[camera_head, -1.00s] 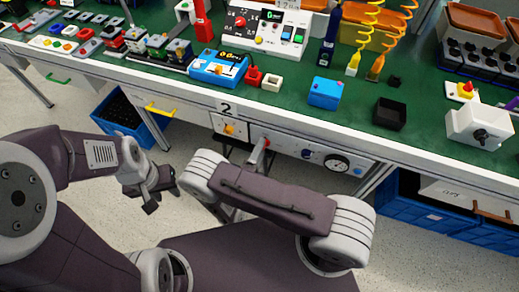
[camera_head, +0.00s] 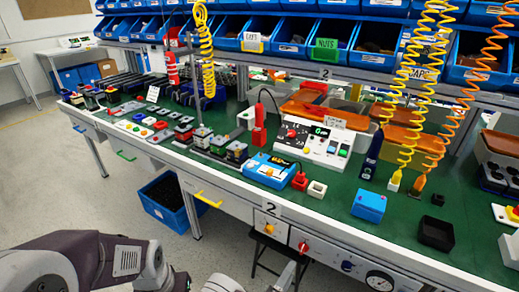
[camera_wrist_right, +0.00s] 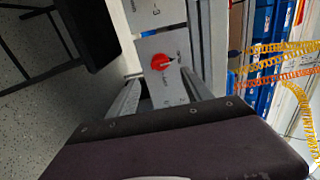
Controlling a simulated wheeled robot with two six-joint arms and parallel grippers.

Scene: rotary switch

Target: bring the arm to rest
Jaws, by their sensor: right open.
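A red rotary switch knob (camera_head: 303,247) sits on the pale front panel under the workbench in the head view. In the right wrist view the red knob (camera_wrist_right: 162,61) shows on its panel with small dark markings around it. My right gripper (camera_wrist_right: 160,94) is open, with its two grey fingers apart and nothing between them. The knob lies beyond the fingertips. In the head view a part of my right gripper (camera_head: 286,277) shows at the bottom edge, below the knob. My left gripper (camera_head: 180,282) is cut by the bottom edge, so its jaws are unclear.
The green workbench (camera_head: 330,203) carries a blue meter (camera_head: 268,170), a white control box (camera_head: 315,143), a blue box (camera_head: 369,206) and a black tray (camera_head: 436,234). A gauge (camera_head: 379,281) is on the same front. A dark stool (camera_wrist_right: 84,32) stands nearby in the wrist view.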

